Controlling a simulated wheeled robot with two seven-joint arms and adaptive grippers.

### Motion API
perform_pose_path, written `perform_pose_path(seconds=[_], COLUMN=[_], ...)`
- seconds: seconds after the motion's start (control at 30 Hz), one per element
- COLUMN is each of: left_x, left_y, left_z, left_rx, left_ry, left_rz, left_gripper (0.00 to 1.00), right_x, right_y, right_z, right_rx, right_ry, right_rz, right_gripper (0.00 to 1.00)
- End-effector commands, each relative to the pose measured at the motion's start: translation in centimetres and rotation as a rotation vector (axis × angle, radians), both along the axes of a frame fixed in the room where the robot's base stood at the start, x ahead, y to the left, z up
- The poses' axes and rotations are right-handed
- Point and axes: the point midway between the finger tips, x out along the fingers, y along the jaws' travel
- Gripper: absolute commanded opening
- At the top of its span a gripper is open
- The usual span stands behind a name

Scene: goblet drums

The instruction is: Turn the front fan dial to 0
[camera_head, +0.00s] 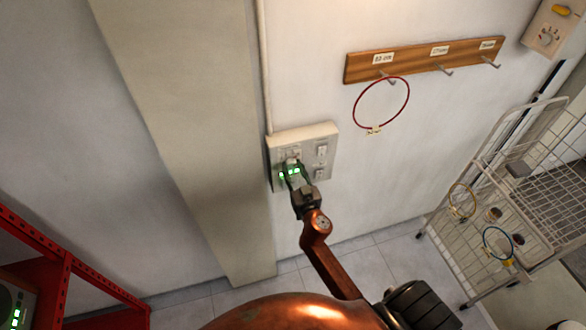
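A pale box (548,30) is on the wall at the top right, cut off by the picture edge. It carries a round dial with dark marks (547,37) and, above it, a yellow-orange knob (562,11). I cannot read a setting or tell which dial is the front fan's. My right gripper (291,168) is at a white switch panel (321,134), well left of that box, and covers the panel's lower left part. Whether its fingers touch a switch or are closed is unclear. My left gripper is not in view.
A wooden hook rail (412,60) holds a red ring (408,95) between panel and box. A white wire rack (530,170) with rings and small items stands at right. A red shelf frame (60,270) is at lower left. Tiled floor (385,262) shows below the wall.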

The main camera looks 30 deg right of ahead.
Motion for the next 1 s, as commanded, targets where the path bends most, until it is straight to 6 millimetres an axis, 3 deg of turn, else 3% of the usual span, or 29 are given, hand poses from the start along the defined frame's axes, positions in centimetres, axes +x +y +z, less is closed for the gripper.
perform_pose_path(seconds=[0.3, 0.67, 1.0], left_x=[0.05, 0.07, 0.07], left_y=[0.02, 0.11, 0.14], left_z=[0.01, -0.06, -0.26], left_rx=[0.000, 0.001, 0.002], left_ry=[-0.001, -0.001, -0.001], left_rz=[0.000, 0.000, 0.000], left_gripper=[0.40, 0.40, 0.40], right_x=[-0.01, -0.01, -0.02], right_y=[0.02, 0.02, -0.03], right_z=[-0.01, -0.03, -0.03], right_rx=[0.000, -0.060, -0.307], right_ry=[0.000, 0.015, 0.074], right_rz=[0.000, 0.001, 0.001], right_gripper=[0.06, 0.06, 0.06])
